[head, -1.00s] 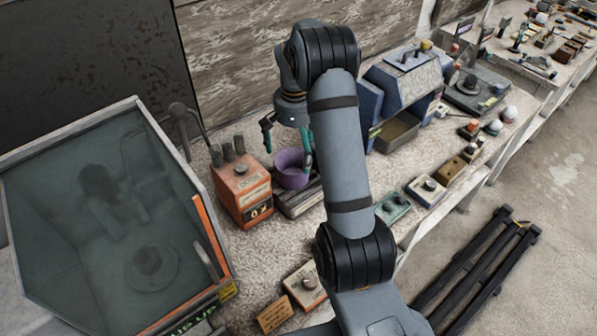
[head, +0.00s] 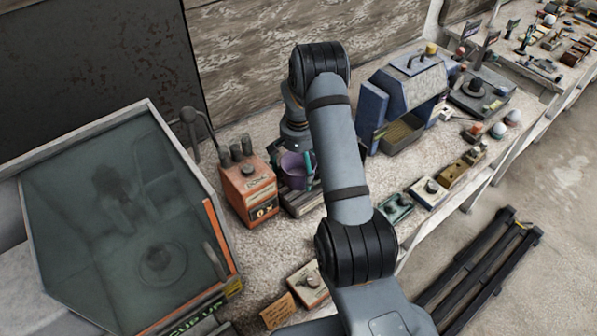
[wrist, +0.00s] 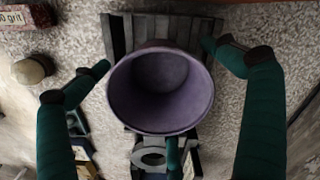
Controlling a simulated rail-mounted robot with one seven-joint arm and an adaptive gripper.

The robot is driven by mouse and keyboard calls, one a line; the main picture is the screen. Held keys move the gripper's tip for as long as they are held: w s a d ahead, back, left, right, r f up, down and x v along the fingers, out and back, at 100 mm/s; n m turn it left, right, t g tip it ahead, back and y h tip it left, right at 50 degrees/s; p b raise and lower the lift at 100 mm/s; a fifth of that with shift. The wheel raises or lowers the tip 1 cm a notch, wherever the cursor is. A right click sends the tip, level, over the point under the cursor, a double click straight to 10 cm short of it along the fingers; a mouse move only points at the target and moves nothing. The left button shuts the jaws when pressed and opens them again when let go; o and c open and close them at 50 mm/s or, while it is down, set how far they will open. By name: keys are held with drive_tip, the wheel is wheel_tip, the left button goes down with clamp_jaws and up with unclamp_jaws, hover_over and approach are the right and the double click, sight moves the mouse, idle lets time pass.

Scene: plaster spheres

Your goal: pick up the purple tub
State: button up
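The purple tub (head: 294,170) sits on a dark slatted block (head: 301,203) beside the orange box. In the wrist view the tub (wrist: 161,92) fills the centre with its round mouth facing the camera, and it looks empty. My gripper (head: 292,160) is over it, fingers pointing down around it. Its teal fingers (wrist: 158,62) are spread: one left of the tub, one right and one at its lower edge. Small gaps show at the left and right sides; I cannot tell whether the lower finger touches. My arm hides part of the gripper in the head view.
An orange box (head: 247,190) with knobs stands close left of the tub. A blue machine (head: 403,100) stands to the right. A glass-fronted cabinet (head: 125,215) is at the left. Small boxes (head: 427,192) line the bench's front edge.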

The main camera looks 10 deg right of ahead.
drive_tip(key=shift+c, duration=1.2)
drive_tip(key=c, duration=1)
drive_tip(key=shift+w+r, duration=0.1)
drive_tip(key=shift+r, duration=0.05)
